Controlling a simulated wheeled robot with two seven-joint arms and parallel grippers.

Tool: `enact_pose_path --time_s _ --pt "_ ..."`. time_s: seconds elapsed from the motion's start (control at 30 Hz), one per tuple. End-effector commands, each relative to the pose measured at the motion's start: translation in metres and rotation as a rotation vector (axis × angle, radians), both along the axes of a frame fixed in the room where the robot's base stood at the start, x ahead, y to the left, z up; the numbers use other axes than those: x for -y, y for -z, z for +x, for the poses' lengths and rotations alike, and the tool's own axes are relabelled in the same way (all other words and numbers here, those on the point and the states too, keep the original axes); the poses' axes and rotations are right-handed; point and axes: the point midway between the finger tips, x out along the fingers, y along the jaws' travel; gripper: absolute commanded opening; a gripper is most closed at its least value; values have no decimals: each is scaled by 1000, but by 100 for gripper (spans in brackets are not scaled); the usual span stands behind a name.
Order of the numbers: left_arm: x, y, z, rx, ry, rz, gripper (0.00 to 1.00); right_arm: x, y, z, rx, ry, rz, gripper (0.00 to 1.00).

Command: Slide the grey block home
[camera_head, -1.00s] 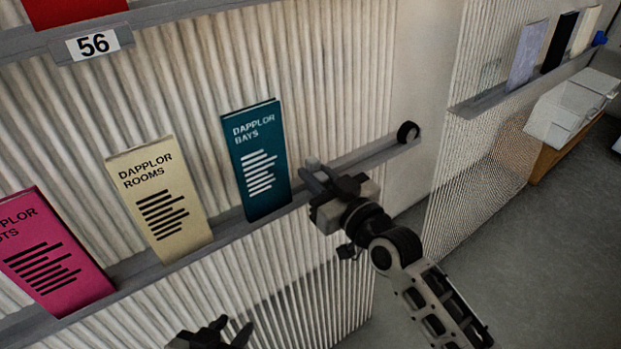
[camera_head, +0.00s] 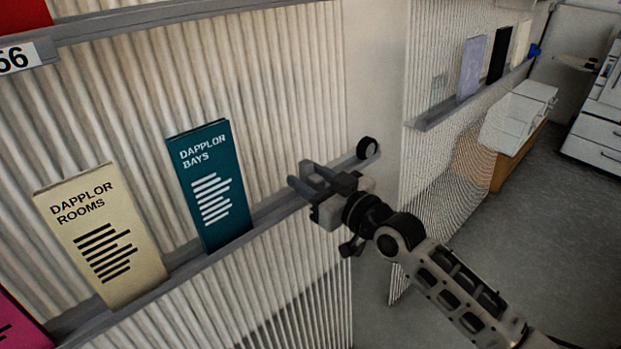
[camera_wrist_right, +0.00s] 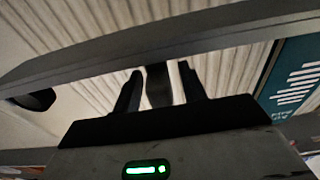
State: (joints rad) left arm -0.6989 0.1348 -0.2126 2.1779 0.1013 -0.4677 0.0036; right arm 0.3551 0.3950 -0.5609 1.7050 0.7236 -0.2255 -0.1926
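The small grey block (camera_head: 306,167) is at the ledge (camera_head: 280,210), to the right of the teal book. My right gripper (camera_head: 305,179) reaches in from the right, at the block. In the right wrist view the dark grey block (camera_wrist_right: 158,86) stands between the two fingers of the gripper (camera_wrist_right: 161,84), with narrow light gaps on both sides. The gripper looks open around it, not clamped. The block's lower part is hidden by the gripper in the head view. My left gripper is out of view.
A teal book (camera_head: 209,188) and a cream book (camera_head: 101,237) lean on the ledge left of the gripper. A black ring (camera_head: 367,148) sits at the ledge's right end. The ledge between block and ring looks clear. Another ledge (camera_head: 470,98) holds several books.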

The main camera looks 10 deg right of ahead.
Motion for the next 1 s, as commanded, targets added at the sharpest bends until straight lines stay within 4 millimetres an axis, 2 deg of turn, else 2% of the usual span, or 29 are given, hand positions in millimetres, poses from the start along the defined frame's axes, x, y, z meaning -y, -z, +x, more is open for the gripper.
enact_pose_path --time_s 0.17,0.27,0.7,0.83,1.0 --pt "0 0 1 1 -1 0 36 4 0 -5 0 0 0 42" --pt "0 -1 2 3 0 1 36 12 1 -16 -1 1 -1 42" --pt "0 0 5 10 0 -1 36 72 2 -100 -3 0 -5 42" --pt "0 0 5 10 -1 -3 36 84 1 -117 -3 0 -3 42" --pt "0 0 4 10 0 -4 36 92 0 -128 -1 0 -1 42"
